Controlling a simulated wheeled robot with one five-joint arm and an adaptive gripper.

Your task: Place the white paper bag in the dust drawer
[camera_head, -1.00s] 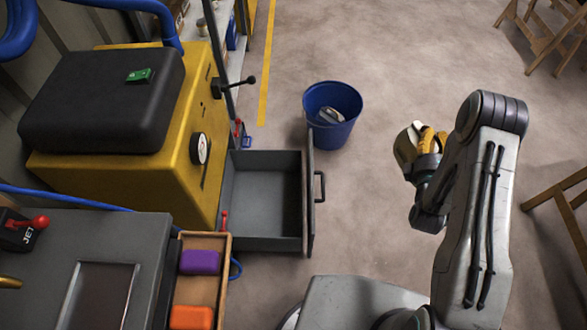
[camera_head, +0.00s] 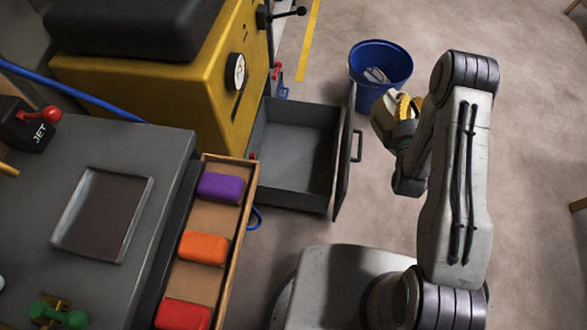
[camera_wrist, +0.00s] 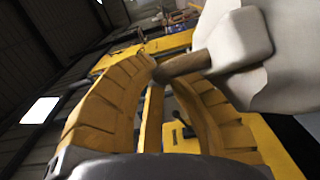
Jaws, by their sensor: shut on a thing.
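The dust drawer (camera_head: 290,203) of the yellow machine is pulled open in the head view, and its grey inside looks empty. My gripper (camera_head: 405,105) is to the right of the drawer, beyond its front panel and handle. It is shut on a pale white thing (camera_head: 384,120), which seems to be the white paper bag. In the wrist view my yellow fingers (camera_wrist: 160,72) close on a brown stub joined to the white body (camera_wrist: 285,65). Part of the held thing is outside the wrist view.
A blue bin (camera_head: 390,58) with greyish-white contents stands just behind my gripper. A wooden tray (camera_head: 229,257) with purple, orange and red blocks runs along the grey bench (camera_head: 110,150). The yellow machine (camera_head: 160,85) stands behind the drawer. The floor to the right is mostly clear.

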